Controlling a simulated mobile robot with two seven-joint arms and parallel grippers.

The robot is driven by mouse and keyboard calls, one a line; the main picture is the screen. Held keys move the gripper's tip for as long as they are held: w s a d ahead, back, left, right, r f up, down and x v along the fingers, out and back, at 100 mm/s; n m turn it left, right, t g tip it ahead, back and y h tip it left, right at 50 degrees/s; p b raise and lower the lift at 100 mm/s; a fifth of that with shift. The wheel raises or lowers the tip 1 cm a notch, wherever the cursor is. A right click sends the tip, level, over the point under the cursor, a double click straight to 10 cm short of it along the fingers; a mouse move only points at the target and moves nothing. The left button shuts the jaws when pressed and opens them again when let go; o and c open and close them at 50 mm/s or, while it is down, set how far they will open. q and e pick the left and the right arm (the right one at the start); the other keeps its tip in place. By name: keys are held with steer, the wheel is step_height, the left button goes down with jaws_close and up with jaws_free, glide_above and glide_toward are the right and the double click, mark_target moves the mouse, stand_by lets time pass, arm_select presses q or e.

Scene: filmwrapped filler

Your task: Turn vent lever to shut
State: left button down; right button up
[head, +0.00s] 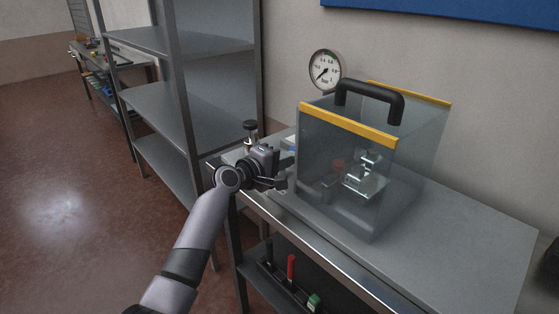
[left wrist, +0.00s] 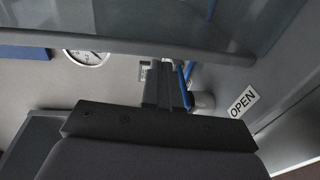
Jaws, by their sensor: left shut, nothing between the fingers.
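My left gripper (head: 284,173) is shut and empty at the left side of the clear box (head: 345,135), close to its wall. In the left wrist view its fingers (left wrist: 166,85) are together. A thin blue part (left wrist: 187,71), probably the vent lever, stands just right of the fingertips, beside a grey round fitting (left wrist: 203,102); I cannot tell whether they touch. A bit of blue (head: 292,149) shows above the gripper in the head view; the rest is hidden. A white label reading OPEN (left wrist: 242,102) lies right of the fitting. My right gripper is out of view.
The box has yellow edge strips and a black handle (head: 370,92), and holds metal parts (head: 365,176). It stands on a grey bench (head: 470,235). A gauge (head: 325,68) is behind it. A black-knobbed post (head: 250,130) is behind my gripper. Shelves (head: 165,105) stand at left.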

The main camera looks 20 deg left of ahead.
arm_select(q)
steer(key=shift+v, duration=1.65)
